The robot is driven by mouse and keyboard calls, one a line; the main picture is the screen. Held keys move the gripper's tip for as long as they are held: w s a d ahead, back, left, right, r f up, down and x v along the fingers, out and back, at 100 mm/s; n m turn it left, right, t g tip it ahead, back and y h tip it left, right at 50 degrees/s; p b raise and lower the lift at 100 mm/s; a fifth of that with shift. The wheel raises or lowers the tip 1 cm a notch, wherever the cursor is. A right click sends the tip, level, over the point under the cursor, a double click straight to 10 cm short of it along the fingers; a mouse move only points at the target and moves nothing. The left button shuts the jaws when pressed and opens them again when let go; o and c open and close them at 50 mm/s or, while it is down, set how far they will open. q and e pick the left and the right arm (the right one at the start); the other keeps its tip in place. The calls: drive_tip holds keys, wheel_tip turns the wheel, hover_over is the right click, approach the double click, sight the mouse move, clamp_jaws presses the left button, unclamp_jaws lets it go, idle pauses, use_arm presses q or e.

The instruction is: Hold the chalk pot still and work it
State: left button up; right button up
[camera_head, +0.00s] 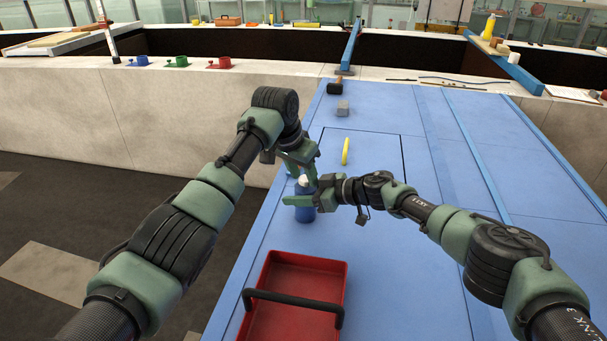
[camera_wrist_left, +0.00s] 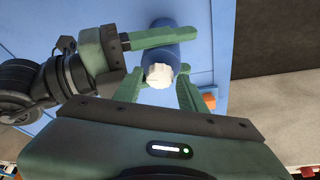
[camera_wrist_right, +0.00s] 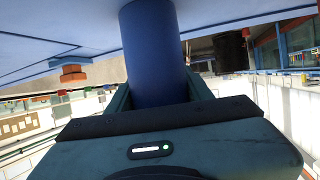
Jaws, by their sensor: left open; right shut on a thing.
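The chalk pot (camera_head: 304,213) is a blue cylinder standing upright on the blue surface, with a knobbly white top (camera_wrist_left: 159,76). My right gripper (camera_head: 303,199) is shut around the pot's body from the right; the pot also fills the middle of the right wrist view (camera_wrist_right: 155,50). My left gripper (camera_head: 301,172) is above the pot, pointing down. In the left wrist view its two fingers (camera_wrist_left: 160,82) are apart on either side of the white top. I cannot tell whether they touch it. The left fingers partly hide the top in the head view.
A red tray (camera_head: 341,290) with a black handle stands in front of the pot. The blue surface at right is mostly clear, with raised strips.

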use_arm(q)
clamp_jaws()
drive_tip(key=shift+d+n+t+y, duration=0.15)
drive_tip(key=shift+n+y, duration=0.1)
drive_tip(key=shift+n, duration=0.55)
drive_tip(key=shift+d+n+t+y, duration=0.15)
drive_tip(key=shift+n+y, duration=0.1)
drive_tip(key=shift+n, duration=0.55)
drive_tip(key=shift+a, duration=0.15)
unclamp_jaws()
drive_tip(key=shift+s, duration=0.1)
drive_tip(key=v, duration=1.2)
